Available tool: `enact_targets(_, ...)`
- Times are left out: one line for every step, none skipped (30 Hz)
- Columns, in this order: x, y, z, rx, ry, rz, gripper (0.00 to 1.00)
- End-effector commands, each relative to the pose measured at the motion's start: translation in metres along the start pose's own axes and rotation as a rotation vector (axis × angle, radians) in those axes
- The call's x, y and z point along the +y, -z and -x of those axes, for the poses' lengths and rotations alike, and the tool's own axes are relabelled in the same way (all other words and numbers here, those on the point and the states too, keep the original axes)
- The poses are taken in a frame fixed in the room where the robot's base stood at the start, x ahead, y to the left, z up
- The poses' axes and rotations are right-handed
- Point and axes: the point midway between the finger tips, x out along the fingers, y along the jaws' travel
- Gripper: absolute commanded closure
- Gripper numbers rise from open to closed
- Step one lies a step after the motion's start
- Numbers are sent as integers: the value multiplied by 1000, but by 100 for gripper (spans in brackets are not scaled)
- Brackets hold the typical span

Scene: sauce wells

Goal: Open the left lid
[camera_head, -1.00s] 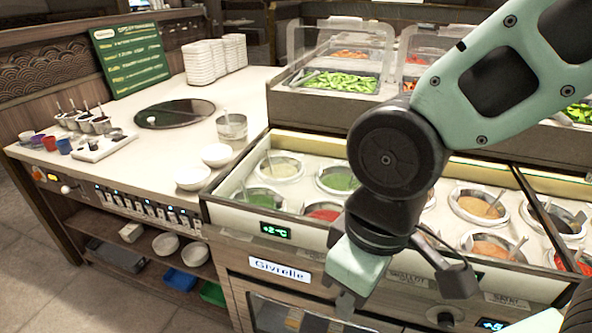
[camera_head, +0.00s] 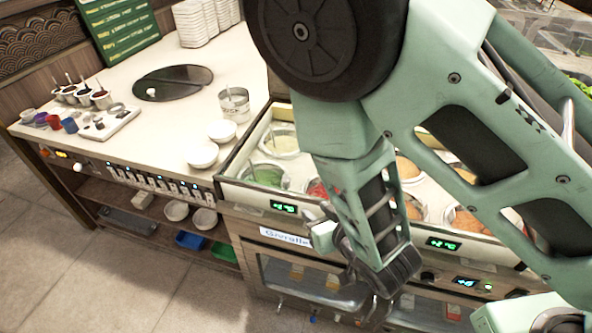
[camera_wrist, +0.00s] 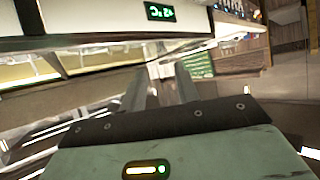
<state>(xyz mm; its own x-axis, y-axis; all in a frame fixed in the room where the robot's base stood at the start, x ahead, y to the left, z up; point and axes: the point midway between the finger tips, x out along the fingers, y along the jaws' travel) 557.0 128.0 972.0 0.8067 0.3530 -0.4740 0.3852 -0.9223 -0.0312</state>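The sauce counter (camera_head: 240,194) stands in the middle of the head view, with open sauce pots at its left, such as a green one (camera_head: 268,176) and a pale one (camera_head: 284,141). My arm covers much of it. I cannot make out the left lid clearly in the current frames. My gripper (camera_wrist: 160,88) shows in the wrist view as two blurred grey fingers, apart, with nothing seen between them. It is close to the counter's front, where a temperature display (camera_wrist: 160,12) shows. In the head view I cannot make out the fingertips.
A black round plate (camera_head: 172,82) with a seam lies on the white counter at left. White bowls (camera_head: 203,154) and a metal cup (camera_head: 234,104) stand beside the sauce counter. A green menu board (camera_head: 118,27) stands behind. The floor at front left is clear.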

Motion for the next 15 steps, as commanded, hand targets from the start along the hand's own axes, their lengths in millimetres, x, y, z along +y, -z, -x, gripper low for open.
enact_targets(1, 4, 3, 31, 7, 22, 69)
enact_targets(1, 6, 4, 49, 11, 30, 69)
enact_targets(1, 8, 5, 69, 16, 37, 69)
enact_targets(1, 8, 5, 80, 19, 41, 69)
enact_targets(1, 9, 5, 89, 21, 44, 69)
enact_targets(1, 9, 4, 98, 23, 47, 69)
enact_targets(1, 9, 3, 102, 24, 47, 69)
enact_targets(1, 9, 2, 104, 25, 47, 69)
enact_targets(0, 8, -1, 105, 25, 47, 69)
enact_targets(0, 8, -3, 106, 25, 46, 69)
enact_targets(0, 8, -5, 106, 25, 45, 69)
enact_targets(0, 7, -9, 106, 25, 45, 69)
enact_targets(0, 7, -11, 107, 25, 45, 69)
enact_targets(0, 7, -14, 107, 25, 44, 69)
enact_targets(0, 7, -18, 107, 25, 44, 69)
